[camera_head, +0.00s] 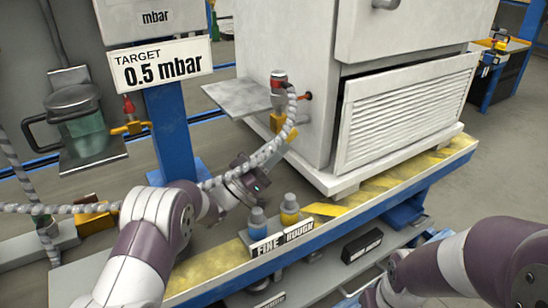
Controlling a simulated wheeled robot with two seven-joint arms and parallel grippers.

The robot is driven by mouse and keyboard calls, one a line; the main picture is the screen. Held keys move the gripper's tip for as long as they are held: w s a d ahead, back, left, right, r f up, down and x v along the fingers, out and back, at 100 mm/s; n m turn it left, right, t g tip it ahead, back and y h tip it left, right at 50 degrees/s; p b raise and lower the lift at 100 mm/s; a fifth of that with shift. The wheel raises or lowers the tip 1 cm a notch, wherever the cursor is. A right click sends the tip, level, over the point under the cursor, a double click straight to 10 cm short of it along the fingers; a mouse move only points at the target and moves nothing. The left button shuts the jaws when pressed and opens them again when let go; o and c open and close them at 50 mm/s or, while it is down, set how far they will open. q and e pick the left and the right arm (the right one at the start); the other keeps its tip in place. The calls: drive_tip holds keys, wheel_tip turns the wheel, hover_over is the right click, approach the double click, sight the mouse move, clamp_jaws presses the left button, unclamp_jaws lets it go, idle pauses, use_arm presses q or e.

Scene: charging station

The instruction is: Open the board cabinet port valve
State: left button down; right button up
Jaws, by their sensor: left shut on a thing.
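The board cabinet (290,45) is the large white box on the bench, with a port on its left face. A red-and-grey fitting (278,82) sits at the port, with a braided hose (268,152) joined beside it. Below it is a yellow valve handle (281,124). My left gripper (270,145) reaches up to this handle from below, behind the hose. It is shut, seemingly on the yellow handle; the hose partly hides the fingertips. My right arm comes in at the lower right, and its gripper is out of view.
A sign reading "0.5 mbar" (163,66) hangs at the upper left. Blue and yellow knobs labelled FINE (258,222) and ROUGH (290,208) stand at the bench front. A grey shelf plate (232,97) juts left of the port. A louvred panel (405,112) slants from the cabinet front.

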use_arm(q)
drive_tip(key=shift+f+h+b, duration=0.25)
drive_tip(key=shift+h+b, duration=0.1)
drive_tip(key=shift+h, duration=0.05)
drive_tip(key=c, duration=1.2)
unclamp_jaws()
drive_tip(key=shift+o, duration=0.2)
drive_tip(key=s+a+p, duration=0.4)
drive_tip(key=s+a, duration=0.3)
drive_tip(key=a, duration=0.3)
drive_tip(key=shift+a+f, duration=0.3)
drive_tip(key=shift+a, duration=0.05)
